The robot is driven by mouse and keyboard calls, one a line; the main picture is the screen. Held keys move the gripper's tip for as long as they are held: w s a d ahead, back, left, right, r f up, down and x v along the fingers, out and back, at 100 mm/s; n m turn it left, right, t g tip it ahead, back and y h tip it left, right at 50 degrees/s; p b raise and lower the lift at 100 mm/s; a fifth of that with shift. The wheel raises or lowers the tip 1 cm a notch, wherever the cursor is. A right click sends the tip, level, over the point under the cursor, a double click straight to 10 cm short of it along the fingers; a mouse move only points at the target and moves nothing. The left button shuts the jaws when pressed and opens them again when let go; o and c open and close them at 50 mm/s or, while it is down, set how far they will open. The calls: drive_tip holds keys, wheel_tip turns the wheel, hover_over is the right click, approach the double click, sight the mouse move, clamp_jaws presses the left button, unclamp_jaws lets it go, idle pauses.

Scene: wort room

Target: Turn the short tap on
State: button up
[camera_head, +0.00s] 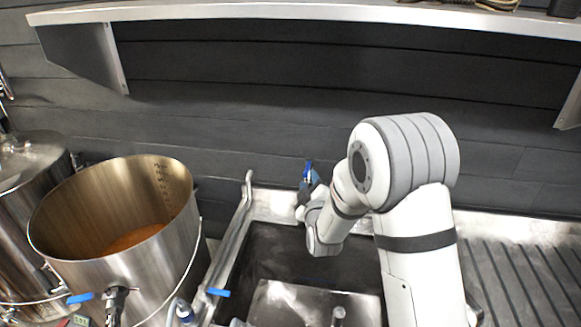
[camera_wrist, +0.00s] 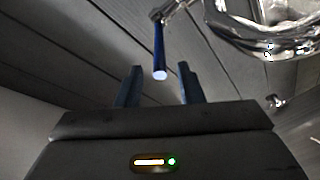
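A tap with a blue lever (camera_wrist: 159,48) and a shiny metal body (camera_wrist: 178,8) shows at the top of the wrist view. The lever's pale end lies between my gripper's fingertips (camera_wrist: 160,69), with a gap visible on both sides. My gripper is open and holds nothing. In the head view a blue lever (camera_head: 308,167) shows at the back wall behind the sink, right at my gripper (camera_head: 306,184). My gripper and wrist hide most of that tap's body there. I cannot tell from the label alone that this is the short tap.
A metal sink (camera_head: 262,262) lies below my arm, with a ribbed drainboard (camera_head: 520,275) at right. A large steel pot (camera_head: 110,215) with amber liquid stands at left. Other blue levers (camera_head: 80,298) (camera_head: 218,292) show at front left. A shelf (camera_head: 300,14) runs above.

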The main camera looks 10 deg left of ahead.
sight(306, 170)
drive_tip(key=p+x, duration=0.1)
drive_tip(key=x, duration=0.4)
drive_tip(key=shift+w, duration=0.1)
clamp_jaws()
idle(0.4)
